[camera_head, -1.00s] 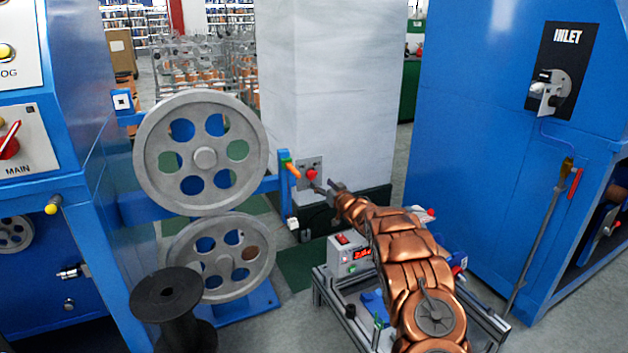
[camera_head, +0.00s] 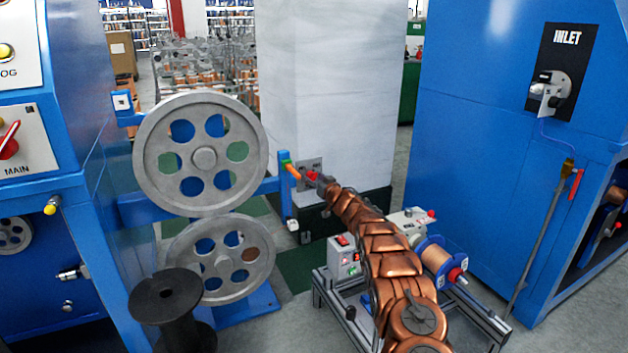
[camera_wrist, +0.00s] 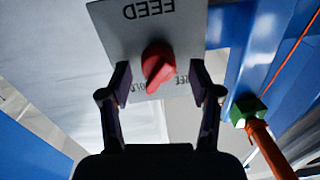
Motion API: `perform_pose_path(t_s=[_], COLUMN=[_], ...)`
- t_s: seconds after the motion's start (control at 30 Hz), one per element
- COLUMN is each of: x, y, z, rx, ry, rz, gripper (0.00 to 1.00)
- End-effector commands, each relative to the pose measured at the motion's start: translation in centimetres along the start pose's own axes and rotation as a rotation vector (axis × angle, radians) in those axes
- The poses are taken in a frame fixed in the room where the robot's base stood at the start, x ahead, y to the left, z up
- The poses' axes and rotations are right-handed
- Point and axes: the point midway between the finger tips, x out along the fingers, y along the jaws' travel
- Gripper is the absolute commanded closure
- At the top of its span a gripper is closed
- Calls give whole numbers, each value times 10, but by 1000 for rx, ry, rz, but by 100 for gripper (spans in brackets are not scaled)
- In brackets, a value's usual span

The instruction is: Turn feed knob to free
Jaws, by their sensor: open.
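The red feed knob (camera_wrist: 158,66) sits on a grey plate (camera_wrist: 112,22) marked FEED, which appears upside down in the wrist view. Smaller lettering below the knob is partly covered; "REE" shows at the right and part of "HOLD" at the left. The knob's pointer ridge runs slantwise toward the lower left of that view. My gripper (camera_wrist: 160,84) is open, with one finger on each side of the knob and a gap to both. In the head view my gripper (camera_head: 318,179) is at the plate on the pillar and covers much of it.
An orange-handled lever with a green block (camera_wrist: 249,108) is close to my right finger in the wrist view. Two grey pulleys (camera_head: 203,202) stand left of my arm. A bench unit with a copper spool (camera_head: 434,260) lies beneath and right of it.

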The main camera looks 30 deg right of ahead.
Motion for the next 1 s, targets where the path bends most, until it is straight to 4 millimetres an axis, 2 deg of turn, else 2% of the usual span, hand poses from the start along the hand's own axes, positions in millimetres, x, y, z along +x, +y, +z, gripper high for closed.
perform_pose_path(t_s=[0.57,1.0], x=[6,6], y=[2,2], z=[2,2], rx=[-2,-2], ry=[-3,-3], rz=[6,6], gripper=[38,84])
